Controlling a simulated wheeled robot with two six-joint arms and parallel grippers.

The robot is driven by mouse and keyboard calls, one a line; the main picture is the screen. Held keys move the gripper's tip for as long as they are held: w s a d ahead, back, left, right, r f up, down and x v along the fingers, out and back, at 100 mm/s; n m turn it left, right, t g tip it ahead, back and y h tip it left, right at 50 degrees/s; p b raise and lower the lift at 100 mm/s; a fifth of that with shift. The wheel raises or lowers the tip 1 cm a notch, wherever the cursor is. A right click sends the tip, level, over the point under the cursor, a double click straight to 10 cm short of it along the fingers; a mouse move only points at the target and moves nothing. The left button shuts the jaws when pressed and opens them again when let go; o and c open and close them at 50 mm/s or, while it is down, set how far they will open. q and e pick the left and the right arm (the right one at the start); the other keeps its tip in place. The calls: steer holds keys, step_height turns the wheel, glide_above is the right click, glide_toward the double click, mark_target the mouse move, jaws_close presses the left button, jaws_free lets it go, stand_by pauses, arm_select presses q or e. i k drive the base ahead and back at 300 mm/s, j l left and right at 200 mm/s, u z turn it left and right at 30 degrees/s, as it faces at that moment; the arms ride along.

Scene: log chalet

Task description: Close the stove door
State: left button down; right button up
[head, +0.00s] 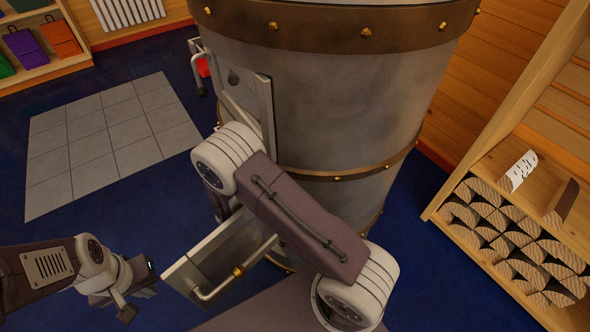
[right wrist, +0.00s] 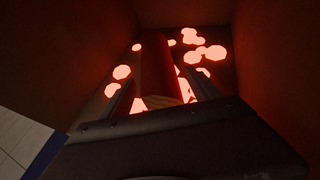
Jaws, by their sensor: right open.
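The stove (head: 350,110) is a tall grey cylinder with brass bands. My right arm crosses in front of the stove and hides part of the door and opening. My right gripper (right wrist: 158,92) is open inside the dark firebox, its fingers either side of a reddish log (right wrist: 158,65); contact is unclear. My left gripper (head: 135,288) is left of the door, apart from it; its jaw gap is not clear.
Glowing embers (right wrist: 205,52) lie in the firebox. A wooden rack (head: 470,228) of cut logs stands at right, with a pale log (head: 517,171) on its shelf. Grey floor tiles (head: 105,140) and blue carpet left of the stove are clear. A shelf with coloured bags is at upper left.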

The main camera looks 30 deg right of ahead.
mark_target(242, 238)
steer(key=j, duration=1.25)
steer(key=k, duration=0.05)
